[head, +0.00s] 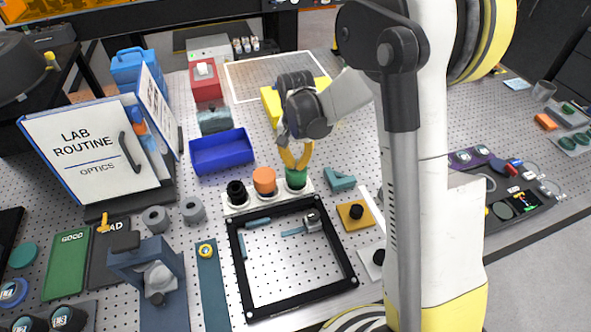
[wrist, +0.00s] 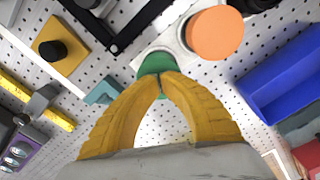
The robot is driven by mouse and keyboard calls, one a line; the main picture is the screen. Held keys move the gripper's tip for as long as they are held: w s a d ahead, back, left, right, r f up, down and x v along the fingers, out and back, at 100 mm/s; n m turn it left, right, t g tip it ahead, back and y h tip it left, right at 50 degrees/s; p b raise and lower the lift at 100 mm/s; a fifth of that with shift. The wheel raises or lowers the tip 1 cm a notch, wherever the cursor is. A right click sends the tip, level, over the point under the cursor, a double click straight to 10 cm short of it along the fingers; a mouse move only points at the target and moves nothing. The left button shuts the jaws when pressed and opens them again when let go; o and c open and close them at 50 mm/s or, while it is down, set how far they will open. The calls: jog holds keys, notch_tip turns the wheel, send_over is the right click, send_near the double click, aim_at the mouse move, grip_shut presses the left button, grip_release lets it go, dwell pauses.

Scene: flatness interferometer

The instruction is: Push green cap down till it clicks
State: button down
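The green cap (head: 296,179) is the right one of three round caps in a row on a white strip. It also shows in the wrist view (wrist: 157,63), partly covered by my fingertips. My gripper (head: 297,168) points down above the cap with its yellow fingers bowed apart and their tips together. In the wrist view my fingertips (wrist: 162,76) overlap the near side of the cap. Nothing is held between them. I cannot tell if the tips touch the cap, or how far down the cap sits.
The orange cap (head: 264,181) and the black cap (head: 237,193) stand left of the green one. A black square frame (head: 247,303) lies in front. A blue bin (head: 222,153) is behind left. A teal bracket (head: 340,181) and a yellow plate (head: 356,222) are to the right.

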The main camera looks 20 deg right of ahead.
jog(key=shift+r+p, duration=2.5)
jog(key=shift+r, duration=1.6)
jog(key=shift+f, duration=0.15)
